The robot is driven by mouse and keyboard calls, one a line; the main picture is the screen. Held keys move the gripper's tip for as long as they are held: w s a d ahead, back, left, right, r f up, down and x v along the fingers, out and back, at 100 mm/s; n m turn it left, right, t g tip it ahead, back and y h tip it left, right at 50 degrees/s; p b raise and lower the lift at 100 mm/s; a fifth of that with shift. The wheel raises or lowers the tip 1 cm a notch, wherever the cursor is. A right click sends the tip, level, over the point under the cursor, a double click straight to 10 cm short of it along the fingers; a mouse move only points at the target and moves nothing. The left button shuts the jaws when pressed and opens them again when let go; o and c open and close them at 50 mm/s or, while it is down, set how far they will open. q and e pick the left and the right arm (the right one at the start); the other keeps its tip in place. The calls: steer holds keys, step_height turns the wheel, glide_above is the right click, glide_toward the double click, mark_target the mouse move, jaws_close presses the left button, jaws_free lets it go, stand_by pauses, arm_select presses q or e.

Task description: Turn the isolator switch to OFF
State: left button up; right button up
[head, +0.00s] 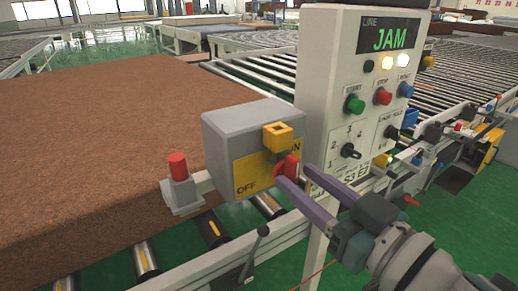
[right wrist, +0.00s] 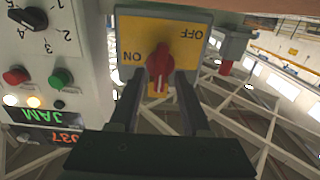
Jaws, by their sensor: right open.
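The isolator switch is a grey box (head: 245,128) with a yellow plate (head: 252,178) marked OFF at lower left and ON at upper right. Its red handle (head: 287,166) sits on the plate; the right wrist view shows this handle (right wrist: 160,66) roughly vertical, with the plate lettering upside down. My right gripper (head: 294,176) is open, its fingers reaching toward the handle. In the right wrist view its fingertips (right wrist: 158,78) lie on either side of the handle; contact cannot be told. A yellow block (head: 278,136) sits above the handle. My left gripper is out of view.
A white control panel (head: 337,75) showing JAM stands just right of the switch, close to my right gripper. A red button on a grey post (head: 178,166) is at left. A large brown mattress (head: 110,125) lies behind on the roller conveyor (head: 147,258).

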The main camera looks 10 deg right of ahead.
steer(key=shift+w+a, duration=0.15)
steer(key=shift+w, duration=0.1)
jaws_close()
stand_by(0.5)
